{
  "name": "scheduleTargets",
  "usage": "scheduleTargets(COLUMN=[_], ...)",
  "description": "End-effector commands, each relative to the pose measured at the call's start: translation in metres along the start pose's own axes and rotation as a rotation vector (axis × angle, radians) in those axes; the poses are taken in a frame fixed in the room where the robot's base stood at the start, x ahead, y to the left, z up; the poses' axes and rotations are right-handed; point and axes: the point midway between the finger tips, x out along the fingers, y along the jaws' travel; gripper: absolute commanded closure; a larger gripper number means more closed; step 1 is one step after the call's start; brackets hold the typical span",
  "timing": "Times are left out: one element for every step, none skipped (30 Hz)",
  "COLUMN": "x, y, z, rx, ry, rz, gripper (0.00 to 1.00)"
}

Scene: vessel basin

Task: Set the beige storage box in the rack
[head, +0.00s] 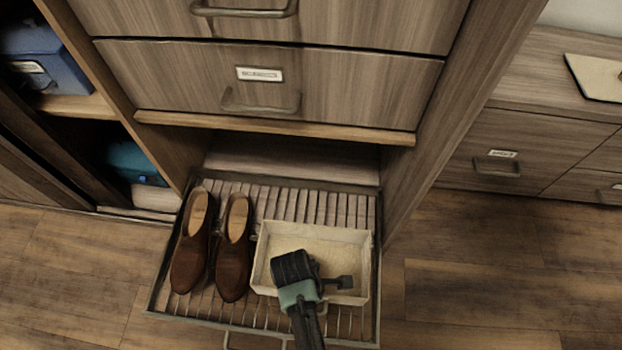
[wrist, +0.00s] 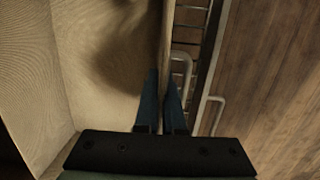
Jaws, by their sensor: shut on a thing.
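The beige storage box (head: 280,237) is open-topped and sits at the right side of the pulled-out slatted rack (head: 161,290), beside a pair of shoes. My gripper (head: 345,283) is at the box's front wall in the head view. In the wrist view, the two fingers of my gripper (wrist: 161,85) straddle that wall (wrist: 167,45), one inside the box and one outside, shut on it. The box looks level and empty. Whether its underside touches the slats is hidden.
Brown shoes (head: 192,245) fill the rack's left part. Bare slats show behind the box. Drawers (head: 330,85) overhang the rack's back. A front handle (wrist: 208,112) sticks out. Open wooden floor (head: 480,270) lies to the right.

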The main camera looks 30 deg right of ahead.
Motion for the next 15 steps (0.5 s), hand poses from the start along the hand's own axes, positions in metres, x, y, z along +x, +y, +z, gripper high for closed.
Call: scheduleTargets(x=[0.01,0.012,0.014,0.015,0.017,0.021,0.025,0.029,0.035,0.04,0.043,0.047,0.048,0.049,0.048], y=[0.001,0.001,0.001,0.001,0.001,0.001,0.001,0.001,0.001,0.001,0.001,0.001,0.001,0.001,0.001], z=[-0.002,-0.002,-0.002,-0.002,-0.003,-0.003,-0.004,-0.005,-0.006,-0.006,-0.007,-0.008,-0.008,-0.008,-0.008], rx=[0.002,0.002,0.002,0.002,0.002,0.002,0.002,0.001,0.001,0.001,0.001,0.001,0.001,0.001,0.001], ry=[0.0,0.0,0.0,0.0,0.0,0.0,0.0,0.0,0.0,0.001,0.0,0.001,0.001,0.001,0.001], rz=[0.002,0.002,0.002,0.002,0.002,0.001,0.001,0.002,0.002,0.002,0.002,0.002,0.002,0.002,0.003], gripper=[1.0,1.0,1.0,1.0,1.0,1.0,1.0,1.0,1.0,1.0,1.0,1.0,1.0,1.0,1.0])
